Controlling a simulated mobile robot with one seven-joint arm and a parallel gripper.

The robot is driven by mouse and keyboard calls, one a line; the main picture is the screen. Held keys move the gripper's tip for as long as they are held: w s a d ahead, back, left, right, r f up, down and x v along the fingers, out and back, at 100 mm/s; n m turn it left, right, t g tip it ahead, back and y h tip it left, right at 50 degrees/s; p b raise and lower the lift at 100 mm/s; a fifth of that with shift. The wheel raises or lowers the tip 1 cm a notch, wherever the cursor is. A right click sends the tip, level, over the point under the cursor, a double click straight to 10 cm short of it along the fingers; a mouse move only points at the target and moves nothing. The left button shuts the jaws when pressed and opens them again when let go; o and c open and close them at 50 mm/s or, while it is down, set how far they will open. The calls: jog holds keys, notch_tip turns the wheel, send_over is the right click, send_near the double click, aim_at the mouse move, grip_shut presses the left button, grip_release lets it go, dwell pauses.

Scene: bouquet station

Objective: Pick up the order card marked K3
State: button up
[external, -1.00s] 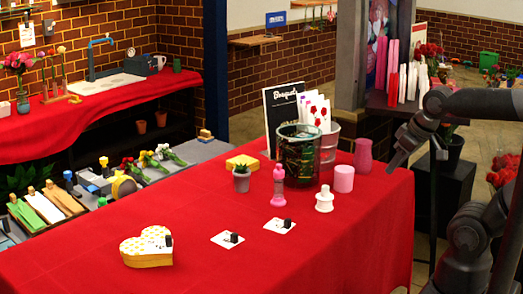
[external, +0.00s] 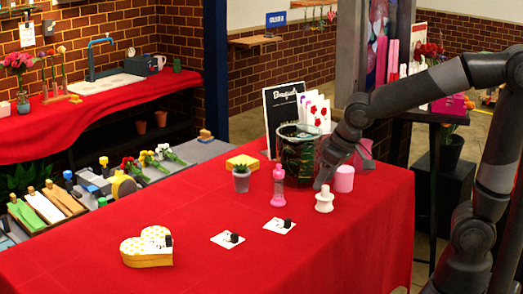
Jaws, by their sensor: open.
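Two white order cards lie flat on the red table, each with a small black block on it: a left card (external: 222,241) and a right card (external: 274,228). A third white card (external: 152,236) with a black block lies on the yellow heart-shaped box (external: 146,256). The markings are too small to read, so I cannot tell which card is K3. My gripper (external: 320,186) is above the right part of the table, behind the white bottle and beside the dark glass vase. It holds nothing that I can see; its fingers are too small to make out clearly.
A pink bottle (external: 279,187), a white bottle (external: 324,199), a pink cylinder (external: 344,179), a dark glass vase (external: 297,158) and a potted plant (external: 241,179) stand behind the cards. The red table's (external: 330,255) front right is clear.

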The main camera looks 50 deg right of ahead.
send_near(288, 219)
jog(key=s+r, duration=0.1)
jog(key=x, duration=0.5)
jog(key=shift+f, duration=0.15)
jog(key=shift+w+x, duration=0.15)
jog(key=shift+x, duration=1.15)
jog(key=shift+w+x, duration=0.15)
jog(key=shift+x, duration=1.15)
jog(key=shift+c, duration=0.3)
grip_shut()
